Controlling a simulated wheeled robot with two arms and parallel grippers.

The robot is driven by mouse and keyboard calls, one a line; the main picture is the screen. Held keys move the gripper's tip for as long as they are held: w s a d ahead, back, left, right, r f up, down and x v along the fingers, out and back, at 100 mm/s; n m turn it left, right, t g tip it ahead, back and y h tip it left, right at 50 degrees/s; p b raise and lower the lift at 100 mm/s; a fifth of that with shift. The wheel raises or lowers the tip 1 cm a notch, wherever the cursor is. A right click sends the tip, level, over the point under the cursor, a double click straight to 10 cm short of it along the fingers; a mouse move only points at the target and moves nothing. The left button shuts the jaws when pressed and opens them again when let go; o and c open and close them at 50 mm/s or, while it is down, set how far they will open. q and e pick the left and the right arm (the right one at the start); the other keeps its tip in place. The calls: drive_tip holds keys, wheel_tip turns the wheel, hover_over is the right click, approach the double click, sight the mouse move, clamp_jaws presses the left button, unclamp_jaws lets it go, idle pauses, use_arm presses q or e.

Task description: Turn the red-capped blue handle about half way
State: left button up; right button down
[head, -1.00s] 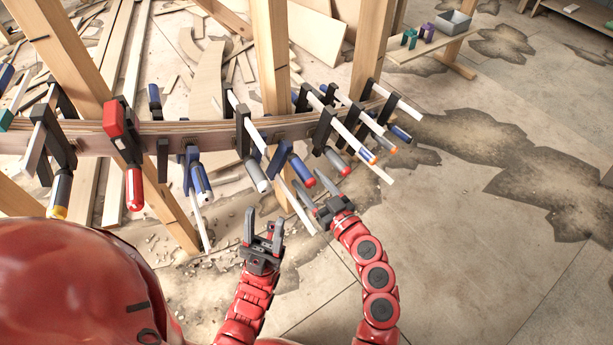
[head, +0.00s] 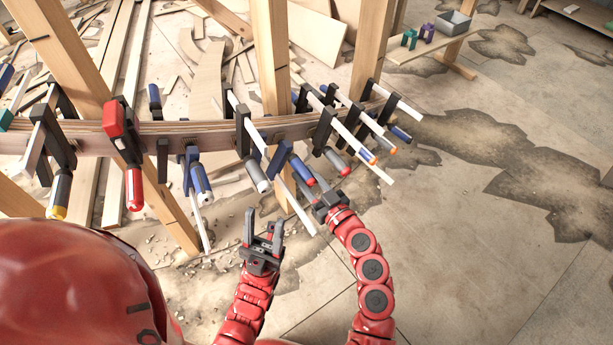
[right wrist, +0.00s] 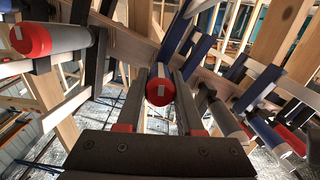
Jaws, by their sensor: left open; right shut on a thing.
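The red-capped blue handle (head: 299,167) hangs below the curved wooden stringer (head: 220,129), tilted, with its red cap at the lower end. My right gripper (head: 311,187) is at that cap. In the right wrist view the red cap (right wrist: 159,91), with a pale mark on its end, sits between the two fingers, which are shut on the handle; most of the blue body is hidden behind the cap. My left gripper (head: 263,230) is open and empty, below and left of the handle, apart from the clamps.
Several other clamps crowd the stringer, including a grey handle (head: 255,174) to the left and a red clamp (head: 133,187) farther left. Wooden posts (head: 271,60) rise behind. A low bench (head: 432,47) stands at the back right. The floor at the right is open.

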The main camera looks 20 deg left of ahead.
drive_tip(key=shift+f+m, duration=0.1)
drive_tip(key=shift+m, duration=0.2)
drive_tip(key=shift+m+g+y+b, duration=0.35)
drive_tip(key=shift+m+b, duration=0.45)
drive_tip(key=shift+m, duration=0.4)
drive_tip(key=m, duration=0.3)
drive_tip(key=shift+m+g+y+b, duration=0.35)
drive_tip(key=shift+m+b, duration=0.05)
drive_tip(key=m+y, duration=0.1)
drive_tip(key=m, duration=0.7)
drive_tip(key=shift+m+y+p, duration=0.3)
drive_tip(key=shift+p, duration=0.05)
drive_tip(key=c, duration=0.5)
unclamp_jaws()
drive_tip(key=shift+c, duration=0.2)
